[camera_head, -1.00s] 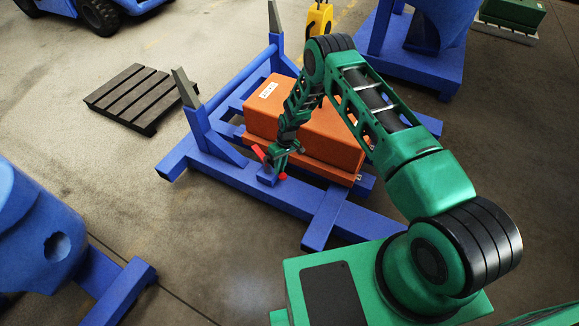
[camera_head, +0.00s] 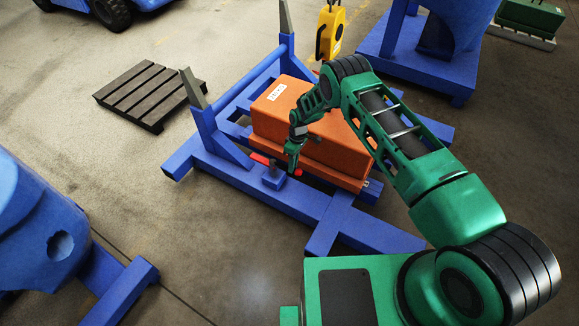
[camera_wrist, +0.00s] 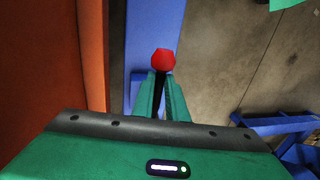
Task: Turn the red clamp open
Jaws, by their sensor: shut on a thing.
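The red clamp (camera_head: 261,159) is a lever on a small blue block on the front beam of the blue fixture (camera_head: 330,208). It lies beside the orange counterweight (camera_head: 325,128). My gripper (camera_head: 293,166) is at the right part of the lever, shut on it. In the wrist view, the clamp's red rounded end (camera_wrist: 163,60) shows just beyond the fingertips (camera_wrist: 161,78). The rest of the lever is hidden there by my gripper.
A yellow hook block (camera_head: 329,34) hangs behind the counterweight. Grey-tipped blue posts (camera_head: 197,95) rise from the fixture's left side. A dark pallet (camera_head: 150,93) lies on the floor at left. Open floor lies in front of the fixture.

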